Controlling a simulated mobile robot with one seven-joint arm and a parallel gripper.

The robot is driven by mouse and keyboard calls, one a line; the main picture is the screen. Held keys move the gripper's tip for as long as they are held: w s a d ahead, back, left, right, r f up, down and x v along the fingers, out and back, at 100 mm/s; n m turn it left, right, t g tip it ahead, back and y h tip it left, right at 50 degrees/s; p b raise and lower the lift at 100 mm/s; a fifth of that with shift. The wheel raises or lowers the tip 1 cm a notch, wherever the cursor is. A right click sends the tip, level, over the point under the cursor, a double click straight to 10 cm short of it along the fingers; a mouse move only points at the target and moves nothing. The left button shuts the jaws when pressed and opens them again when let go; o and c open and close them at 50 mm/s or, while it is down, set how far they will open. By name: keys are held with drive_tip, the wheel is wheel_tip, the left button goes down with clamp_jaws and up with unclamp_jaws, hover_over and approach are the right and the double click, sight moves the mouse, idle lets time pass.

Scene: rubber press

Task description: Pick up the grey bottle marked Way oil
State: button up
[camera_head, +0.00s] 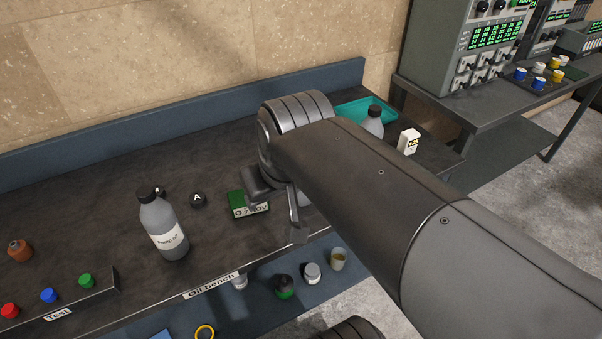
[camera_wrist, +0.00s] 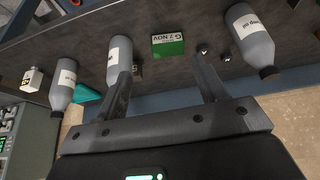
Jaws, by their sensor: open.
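Three grey bottles with dark caps and white labels show. One (camera_head: 164,228) stands left of my gripper in the head view and at the right of the wrist view (camera_wrist: 250,38); its label ends in "oil", the first word unclear. A second (camera_wrist: 119,58) is behind the left finger in the wrist view, which hides its cap; my arm mostly covers it in the head view. A third (camera_head: 373,124) stands by a teal tray, also at the wrist view's left (camera_wrist: 63,85). I cannot read which says Way oil. My gripper (camera_wrist: 163,88) is open and empty above the bench.
A green box (camera_head: 247,203) stands on the dark bench between the first two bottles, near two small black knobs. The teal tray (camera_head: 349,111) and a white carton (camera_head: 408,141) are at the right. A rack with coloured caps (camera_head: 85,296) is front left; a shelf below holds small containers.

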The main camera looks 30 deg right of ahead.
drive_tip(key=w+d+r+g, duration=0.1)
drive_tip(key=w+d, duration=0.3)
drive_tip(key=w, duration=0.1)
drive_tip(key=w+d+r+g, duration=0.2)
drive_tip(key=w+d, duration=0.3)
drive_tip(key=w, duration=0.1)
drive_tip(key=w+d+r+g, duration=0.1)
drive_tip(key=w+d+g, duration=0.1)
drive_tip(key=w+d, duration=0.3)
drive_tip(key=shift+w+d+r, duration=0.15)
drive_tip(key=shift+w+r, duration=0.1)
drive_tip(key=shift+r, duration=0.15)
wheel_tip(320, 180, down, 11)
drive_tip(key=shift+r, duration=0.1)
drive_tip(key=shift+c, duration=0.4)
clamp_jaws()
drive_tip(key=shift+r, duration=0.1)
